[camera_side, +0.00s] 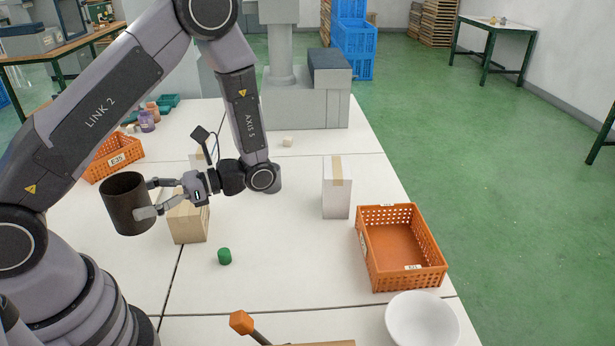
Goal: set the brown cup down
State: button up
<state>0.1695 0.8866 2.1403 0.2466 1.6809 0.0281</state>
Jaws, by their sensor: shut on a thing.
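The brown cup (126,207) is a dark brown, wide cylinder, held nearly upright with a slight tilt, at the left of the side view. My gripper (147,198) is shut on the cup, with its fingers reaching the cup's right side. The cup appears to be above the white table (290,260). Its exact height over the surface cannot be told from this view.
The centre table is mostly clear.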

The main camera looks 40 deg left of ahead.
jog(key=w+a+m+t+y, duration=0.4)
jog(key=w+m+t+y, duration=0.1)
jog(key=w+y, duration=0.1)
jog(key=w+d+r+m+t+y, duration=0.1)
jog(key=w+d+m+t+y, duration=0.1)
jog(key=w+m+t, duration=0.6)
jog(key=w+d+r+m+t+y, duration=0.1)
jog(key=w+d+r+m+t, duration=0.3)
jog(key=w+t, duration=0.75)
jog(key=shift+m+g, duration=0.4)
jog(key=shift+g, duration=0.25)
jog(key=shift+w+a+f, duration=0.15)
jog(key=shift+a+f, duration=0.1)
jog(key=shift+f, duration=4.1)
jog(key=shift+w+a+f, duration=0.15)
jog(key=shift+a+f, duration=0.15)
jog(key=shift+f, duration=4.1)
jog(key=shift+w+a+f, duration=0.15)
jog(key=shift+a+f, duration=0.1)
jog(key=shift+f, duration=4.1)
jog(key=shift+f, duration=0.55)
jog(key=o, duration=1.2)
